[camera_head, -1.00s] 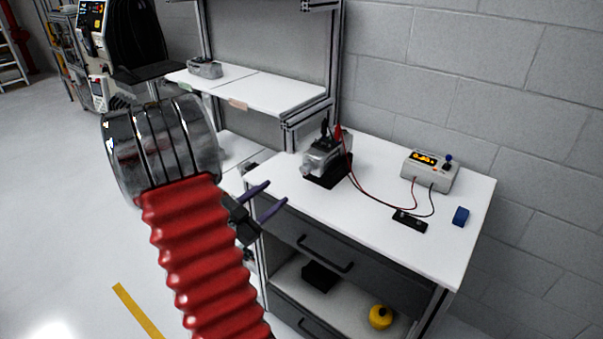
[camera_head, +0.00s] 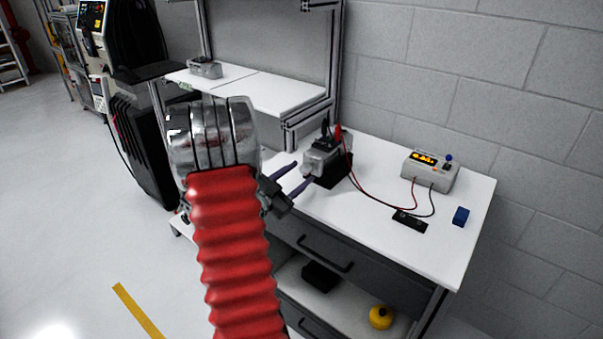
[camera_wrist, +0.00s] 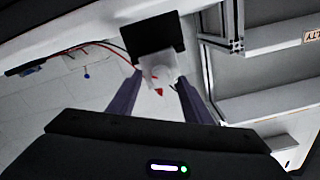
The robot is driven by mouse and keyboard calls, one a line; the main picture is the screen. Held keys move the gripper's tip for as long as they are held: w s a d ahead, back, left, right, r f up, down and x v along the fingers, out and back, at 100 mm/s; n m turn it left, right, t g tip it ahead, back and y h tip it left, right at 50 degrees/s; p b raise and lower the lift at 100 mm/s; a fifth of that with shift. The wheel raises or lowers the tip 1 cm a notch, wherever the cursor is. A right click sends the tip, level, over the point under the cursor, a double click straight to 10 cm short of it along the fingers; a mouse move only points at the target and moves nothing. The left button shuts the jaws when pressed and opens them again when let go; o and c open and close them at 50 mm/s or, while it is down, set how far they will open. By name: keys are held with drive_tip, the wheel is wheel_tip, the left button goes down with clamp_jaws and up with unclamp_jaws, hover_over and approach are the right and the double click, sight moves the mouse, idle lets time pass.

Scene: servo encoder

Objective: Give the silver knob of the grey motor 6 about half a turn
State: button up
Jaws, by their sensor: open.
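The grey motor (camera_head: 322,157) sits on a black block (camera_head: 333,173) on the white bench. Its silver knob (camera_head: 306,170) faces left, toward my gripper (camera_head: 302,173). My gripper is open, with its two purple fingers pointing at the knob. In the wrist view the pale motor end (camera_wrist: 160,67) lies between and just beyond the fingertips of my gripper (camera_wrist: 160,77). The fingertips look close to the knob; I cannot tell whether they touch it. Red and black clips (camera_head: 338,132) are on top of the motor.
Red and black wires run right to a meter box (camera_head: 430,170) with a lit display. A small black bar (camera_head: 409,222) and a blue block (camera_head: 461,216) lie on the bench (camera_head: 380,180). A shelf (camera_head: 270,92) stands behind, left of the motor.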

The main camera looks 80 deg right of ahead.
drive_tip(key=shift+x, duration=0.8)
drive_tip(key=shift+c, duration=0.2)
